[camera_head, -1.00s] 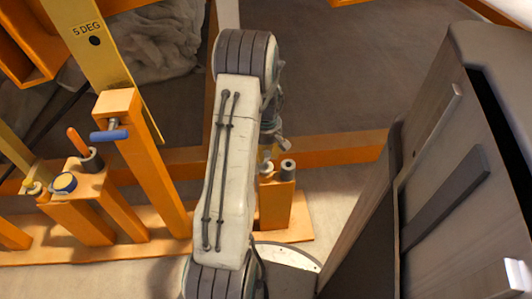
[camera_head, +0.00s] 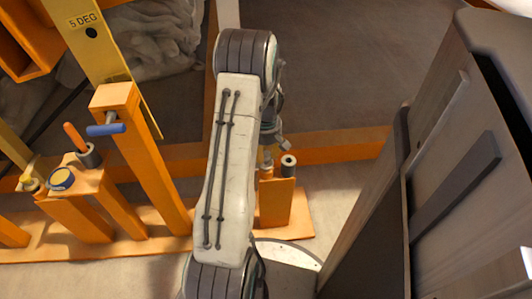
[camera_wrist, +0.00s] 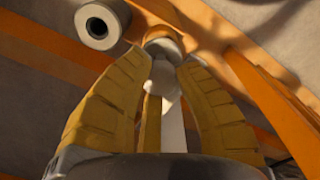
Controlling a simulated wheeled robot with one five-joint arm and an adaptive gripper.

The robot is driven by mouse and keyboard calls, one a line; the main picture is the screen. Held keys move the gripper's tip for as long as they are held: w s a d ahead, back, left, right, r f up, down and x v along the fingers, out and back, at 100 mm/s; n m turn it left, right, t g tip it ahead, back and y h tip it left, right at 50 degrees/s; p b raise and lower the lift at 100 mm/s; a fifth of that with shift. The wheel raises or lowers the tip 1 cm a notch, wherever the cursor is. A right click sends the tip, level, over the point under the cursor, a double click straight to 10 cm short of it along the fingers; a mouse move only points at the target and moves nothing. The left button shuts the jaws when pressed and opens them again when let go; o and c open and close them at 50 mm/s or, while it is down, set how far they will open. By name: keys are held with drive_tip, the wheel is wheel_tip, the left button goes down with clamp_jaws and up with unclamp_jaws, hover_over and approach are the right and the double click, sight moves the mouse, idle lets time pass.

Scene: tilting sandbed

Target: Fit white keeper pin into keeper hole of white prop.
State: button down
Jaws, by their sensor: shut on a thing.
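My gripper (camera_wrist: 163,75) is shut on a small white piece (camera_wrist: 164,85), most likely the white keeper pin. Its yellow fingers close in on the piece from both sides, and a pale shaft shows below it between them. In the head view, my arm partly hides my gripper (camera_head: 268,150), which is above a short orange post (camera_head: 276,203). A pale round end (camera_wrist: 163,42) shows just past the fingertips; I cannot tell if it touches the held piece. I cannot make out the white prop or its keeper hole for certain.
A grey-white hollow cylinder (camera_head: 288,160) stands on the short post, close beside my gripper; it also shows in the wrist view (camera_wrist: 102,23). A tall orange post with a blue handle (camera_head: 106,130) and a yellow "5 DEG" bar (camera_head: 98,55) stand left. A wooden cabinet (camera_head: 440,170) is right.

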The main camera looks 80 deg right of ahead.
drive_tip(key=shift+f, duration=0.15)
drive_tip(key=c, duration=1)
unclamp_jaws()
drive_tip(key=shift+o, duration=0.2)
wheel_tip(320, 180, up, 12)
